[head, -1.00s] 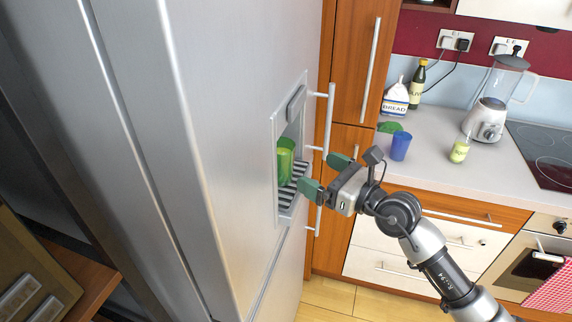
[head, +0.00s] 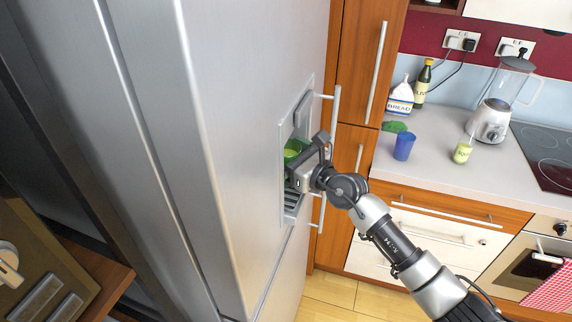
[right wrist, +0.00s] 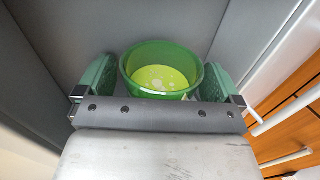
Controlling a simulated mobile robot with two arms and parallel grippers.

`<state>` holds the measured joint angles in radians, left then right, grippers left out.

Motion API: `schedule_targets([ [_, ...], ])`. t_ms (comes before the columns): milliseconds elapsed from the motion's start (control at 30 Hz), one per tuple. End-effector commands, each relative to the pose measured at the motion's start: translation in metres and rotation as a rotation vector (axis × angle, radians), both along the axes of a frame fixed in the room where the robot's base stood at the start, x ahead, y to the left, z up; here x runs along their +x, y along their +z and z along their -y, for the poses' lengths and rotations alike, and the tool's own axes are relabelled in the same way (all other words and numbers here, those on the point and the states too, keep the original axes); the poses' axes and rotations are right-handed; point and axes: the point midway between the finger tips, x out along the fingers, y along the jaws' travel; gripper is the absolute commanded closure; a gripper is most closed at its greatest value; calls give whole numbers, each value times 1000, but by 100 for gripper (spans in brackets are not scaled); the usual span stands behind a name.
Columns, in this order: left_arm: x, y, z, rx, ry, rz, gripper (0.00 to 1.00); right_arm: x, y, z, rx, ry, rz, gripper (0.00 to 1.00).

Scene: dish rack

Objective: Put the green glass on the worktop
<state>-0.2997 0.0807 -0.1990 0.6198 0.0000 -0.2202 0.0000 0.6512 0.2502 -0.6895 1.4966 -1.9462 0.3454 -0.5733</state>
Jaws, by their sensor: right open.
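The green glass (head: 294,149) stands in the dispenser recess of the fridge, partly hidden behind my right gripper (head: 298,165) in the head view. In the right wrist view the glass (right wrist: 161,70) sits between the two green finger pads of the right gripper (right wrist: 160,85). The gripper is open around it, with a pad on each side. The glass looks upright, and I look down into its light green inside. The worktop (head: 440,160) is at the right, beyond the fridge. My left gripper is not in view.
The fridge handle (head: 330,140) is close to my right gripper.

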Motion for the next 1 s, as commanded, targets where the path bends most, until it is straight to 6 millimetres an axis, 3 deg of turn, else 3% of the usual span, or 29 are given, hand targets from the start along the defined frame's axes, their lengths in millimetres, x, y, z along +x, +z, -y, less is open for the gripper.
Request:
schedule_targets([
  [100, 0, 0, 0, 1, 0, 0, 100, 0, 0, 0, 0, 0, 0, 4],
  [567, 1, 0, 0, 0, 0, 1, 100, 0, 1, 0, 3, 0, 1, 73],
  [1000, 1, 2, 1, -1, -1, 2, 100, 4, 10, 6, 2, 0, 2, 73],
])
